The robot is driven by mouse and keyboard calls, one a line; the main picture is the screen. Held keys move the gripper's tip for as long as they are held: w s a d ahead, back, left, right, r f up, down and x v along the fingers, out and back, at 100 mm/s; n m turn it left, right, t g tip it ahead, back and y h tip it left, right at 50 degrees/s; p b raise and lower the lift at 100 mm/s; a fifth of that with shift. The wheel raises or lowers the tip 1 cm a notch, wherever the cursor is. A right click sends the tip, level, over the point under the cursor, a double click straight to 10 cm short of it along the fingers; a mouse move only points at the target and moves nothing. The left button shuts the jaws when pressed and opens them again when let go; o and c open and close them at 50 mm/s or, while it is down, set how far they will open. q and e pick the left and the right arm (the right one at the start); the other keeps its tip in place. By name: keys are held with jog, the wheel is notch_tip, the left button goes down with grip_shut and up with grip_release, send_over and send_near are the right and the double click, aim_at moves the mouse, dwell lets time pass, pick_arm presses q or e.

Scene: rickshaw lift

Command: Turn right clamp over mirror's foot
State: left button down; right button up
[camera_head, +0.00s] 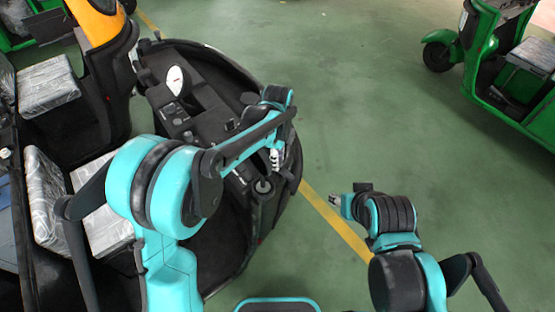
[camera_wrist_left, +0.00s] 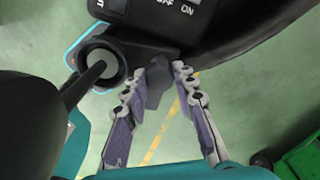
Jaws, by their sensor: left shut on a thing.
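My left gripper (camera_head: 273,160) is over the right end of the black dashboard. In the left wrist view its two fingers (camera_wrist_left: 157,77) are on either side of a dark grey tapered piece (camera_wrist_left: 157,88), apparently the right clamp, and are shut on it. Left of it is a round black seat with a light grey post (camera_wrist_left: 100,66) in it, apparently the mirror's foot. A dark body (camera_wrist_left: 32,125) at lower left partly hides that side. In the head view a round grey-topped part (camera_head: 263,186) sits just below the gripper. My right gripper (camera_head: 342,203) hangs over the floor; its fingers are too small to judge.
The black rickshaw front (camera_head: 205,85) curves around the dashboard. A switch box with ON lettering (camera_wrist_left: 175,12) is close above the clamp. Wrapped seats (camera_head: 48,85) are at left. A green rickshaw (camera_head: 510,75) stands far right. Green floor between is clear.

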pick_arm(q)
jog(key=m+b, duration=0.1)
jog(key=m, duration=0.2)
jog(key=shift+m, duration=0.3)
jog(key=m, duration=0.4)
jog(key=shift+m+b, duration=0.3)
jog(key=shift+b, duration=0.05)
jog(key=m, duration=0.3)
jog(key=shift+m, duration=0.3)
jog(key=shift+m+b, duration=0.4)
jog(key=shift+m, duration=1.4)
jog(key=c, duration=1.2)
grip_release()
